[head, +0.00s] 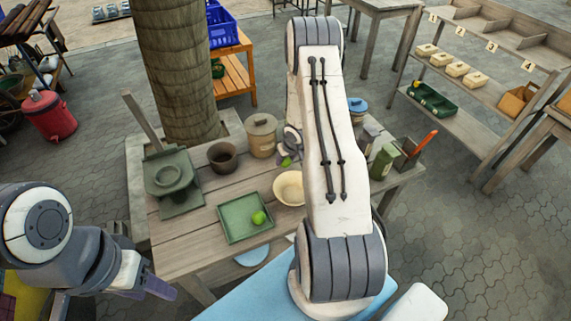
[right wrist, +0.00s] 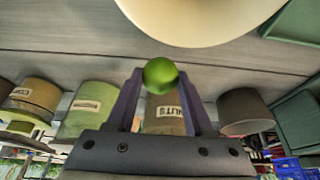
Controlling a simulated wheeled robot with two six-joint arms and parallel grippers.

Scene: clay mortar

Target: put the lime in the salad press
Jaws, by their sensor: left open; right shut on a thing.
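My right gripper (right wrist: 160,88) is shut on a round green lime (right wrist: 160,75), held between its purple fingertips. In the head view this lime (head: 287,161) shows small beside my right arm, above the table between the lidded canister and the cream bowl. A second lime (head: 258,217) lies in the green tray (head: 231,232). The salad press (head: 168,170) is grey-green, with a round cup and a raised lever, at the table's left end. My left gripper (head: 158,287) is open and empty at the lower left, in front of the table.
A cream bowl (head: 289,188) stands right of the tray, partly behind my right arm. A dark pot (head: 222,157) and a lidded canister (head: 261,135) stand between the press and my right gripper. More canisters and boxes (head: 384,160) stand at the right end.

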